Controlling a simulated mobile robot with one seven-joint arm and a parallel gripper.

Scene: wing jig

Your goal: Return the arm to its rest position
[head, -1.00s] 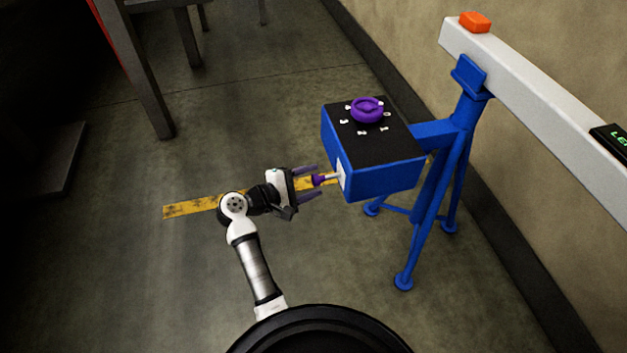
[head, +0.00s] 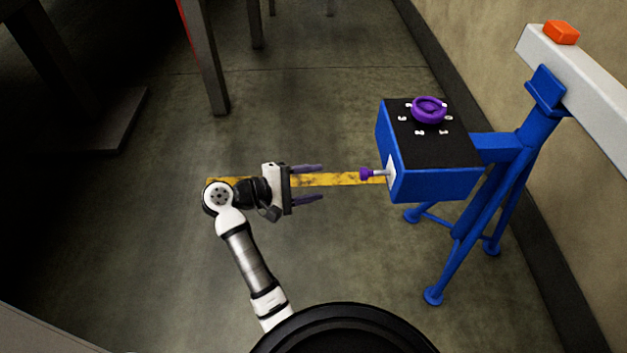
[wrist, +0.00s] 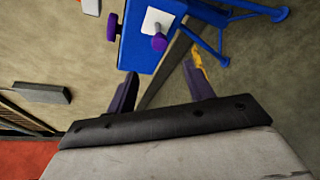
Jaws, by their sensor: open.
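My gripper (head: 318,183) is open and empty, pointing right toward the blue box in the head view. Its two dark purple fingers also show in the wrist view (wrist: 162,88). A clear gap lies between the fingertips and the purple-tipped lever (head: 367,174) on the box's left side. The lever tip also shows in the wrist view (wrist: 158,43). The blue box (head: 437,186) has a black top with a purple ring-shaped knob (head: 429,109) and several small white pieces around it.
A blue stand (head: 468,230) carries the box and a grey beam (head: 590,75) with an orange block (head: 561,32) on it, beside the wall. A yellow floor strip (head: 335,180) runs below my gripper. Dark table legs (head: 205,60) stand behind. The floor left of my arm is mostly clear.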

